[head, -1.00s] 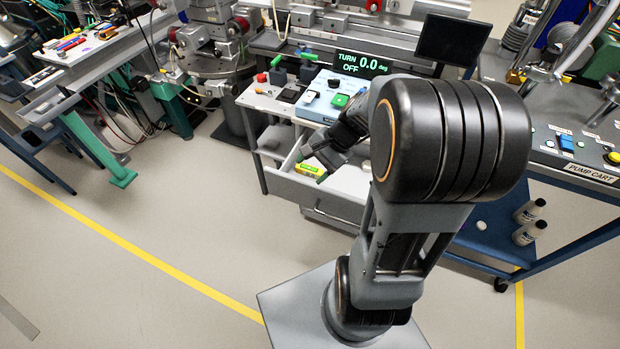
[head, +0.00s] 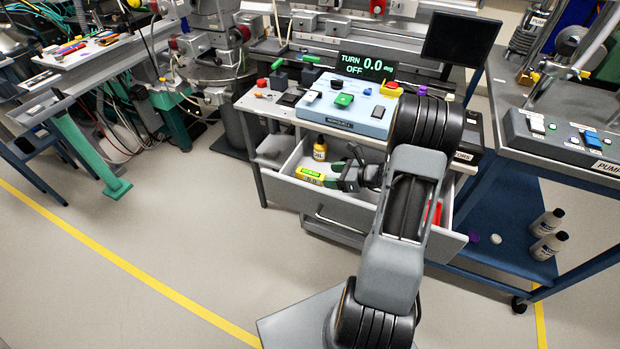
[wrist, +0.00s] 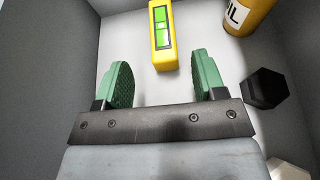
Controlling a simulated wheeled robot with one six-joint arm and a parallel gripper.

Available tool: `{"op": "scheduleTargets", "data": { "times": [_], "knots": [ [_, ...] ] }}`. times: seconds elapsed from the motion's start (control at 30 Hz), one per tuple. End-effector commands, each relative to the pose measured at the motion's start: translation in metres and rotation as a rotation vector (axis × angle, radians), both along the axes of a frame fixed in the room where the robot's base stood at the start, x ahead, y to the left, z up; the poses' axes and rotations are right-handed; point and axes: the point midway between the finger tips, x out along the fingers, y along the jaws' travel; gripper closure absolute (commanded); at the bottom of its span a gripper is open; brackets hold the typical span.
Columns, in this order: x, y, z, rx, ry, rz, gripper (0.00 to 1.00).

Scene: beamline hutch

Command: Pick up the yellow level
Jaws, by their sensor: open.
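The yellow level (head: 310,175), with a bright green window, lies in the open drawer (head: 288,191) at its left end. In the wrist view the level (wrist: 163,42) lies just beyond the fingertips, lined up with the gap between them. My gripper (head: 338,174) is in or just above the drawer, right of the level. In the wrist view my gripper (wrist: 164,80) has its green fingers spread apart with nothing between them. The fingers do not appear to touch the level.
A black hexagonal piece (wrist: 264,88) is right of my right finger. A red object (head: 433,212) is in the drawer's right part. Grey drawer walls enclose the space. A blue-grey control box (head: 345,114) stands above.

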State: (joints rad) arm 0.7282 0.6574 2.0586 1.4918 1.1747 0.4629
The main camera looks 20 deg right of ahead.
Motion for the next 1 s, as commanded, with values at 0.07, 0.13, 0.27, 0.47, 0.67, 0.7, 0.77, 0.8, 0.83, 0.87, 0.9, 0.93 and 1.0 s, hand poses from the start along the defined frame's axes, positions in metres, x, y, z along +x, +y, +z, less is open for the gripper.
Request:
{"op": "scheduleTargets", "data": {
  "times": [0.07, 0.13, 0.27, 0.47, 0.67, 0.7, 0.77, 0.8, 0.83, 0.87, 0.9, 0.93, 1.0],
  "knots": [
    [0.006, 0.006, -0.004, -0.001, 0.000, 0.004, 0.36],
    [0.010, 0.009, -0.006, -0.002, -0.001, 0.001, 0.36],
    [0.013, 0.012, -0.007, -0.002, 0.000, 0.002, 0.36],
    [0.031, 0.026, -0.016, -0.001, 0.001, 0.004, 0.36],
    [0.047, 0.040, -0.023, -0.001, 0.000, 0.004, 0.36],
    [0.048, 0.041, -0.024, -0.001, 0.000, 0.003, 0.36],
    [0.050, 0.042, -0.025, -0.002, 0.000, 0.002, 0.36],
    [0.051, 0.042, -0.025, -0.001, 0.000, 0.001, 0.36],
    [0.051, 0.043, -0.025, -0.002, 0.000, 0.002, 0.36],
    [0.051, 0.043, -0.025, -0.001, 0.000, 0.001, 0.36],
    [0.051, 0.042, -0.025, -0.002, -0.001, 0.001, 0.36],
    [0.051, 0.042, -0.025, -0.001, 0.000, 0.000, 0.36],
    [0.051, 0.042, -0.025, -0.001, 0.000, 0.000, 0.36]
  ]
}}
